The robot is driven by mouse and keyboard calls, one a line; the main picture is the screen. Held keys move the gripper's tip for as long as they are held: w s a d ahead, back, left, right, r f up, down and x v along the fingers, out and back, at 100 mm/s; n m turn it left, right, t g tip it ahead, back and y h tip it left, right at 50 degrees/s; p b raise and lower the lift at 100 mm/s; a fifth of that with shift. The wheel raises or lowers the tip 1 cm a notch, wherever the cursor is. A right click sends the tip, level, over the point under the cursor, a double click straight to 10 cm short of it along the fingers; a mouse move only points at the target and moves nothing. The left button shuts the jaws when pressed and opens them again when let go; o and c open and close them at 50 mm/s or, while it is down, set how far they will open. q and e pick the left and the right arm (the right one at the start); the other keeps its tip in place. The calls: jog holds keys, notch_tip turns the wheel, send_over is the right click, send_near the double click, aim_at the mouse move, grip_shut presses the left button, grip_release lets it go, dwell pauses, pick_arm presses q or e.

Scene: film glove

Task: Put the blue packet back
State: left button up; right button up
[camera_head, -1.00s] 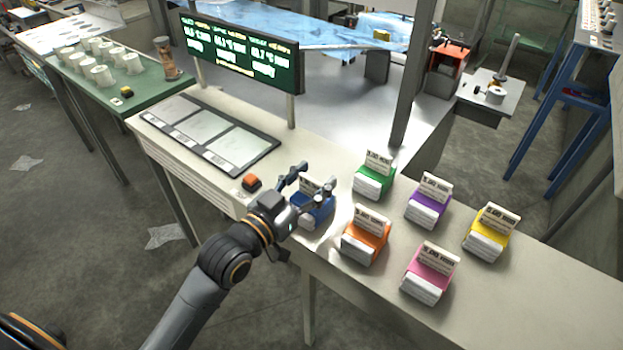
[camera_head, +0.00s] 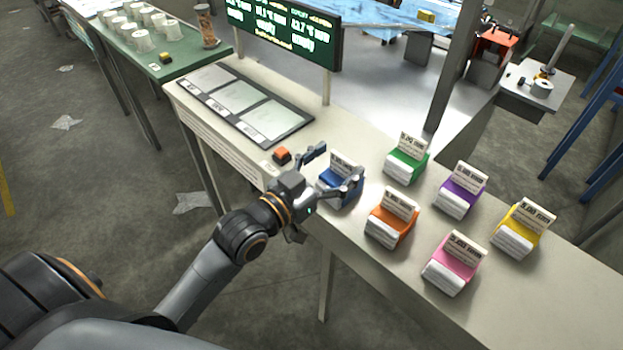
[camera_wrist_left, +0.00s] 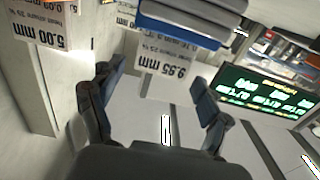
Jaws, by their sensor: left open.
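The blue packet (camera_head: 336,192), with a white printed card at its back, stands on the pale bench at the left end of a group of coloured packets. My left gripper (camera_head: 333,172) is open beside it, with one finger at its left and the other crossing in front of it. In the left wrist view the blue packet (camera_wrist_left: 178,32) lies beyond the open fingers (camera_wrist_left: 155,105), and nothing is between them. My right gripper is not in view.
Green (camera_head: 407,166), orange (camera_head: 392,231), purple (camera_head: 460,203), pink (camera_head: 450,277) and yellow (camera_head: 522,243) packets stand close by. An orange button (camera_head: 282,155), a dark panel with pale rectangles (camera_head: 247,107) and a lit display (camera_head: 284,30) are to the left.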

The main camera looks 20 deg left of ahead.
pick_arm(q)
jog(key=v, duration=1)
jog(key=shift+b, duration=0.3)
jog(key=shift+r, duration=0.1)
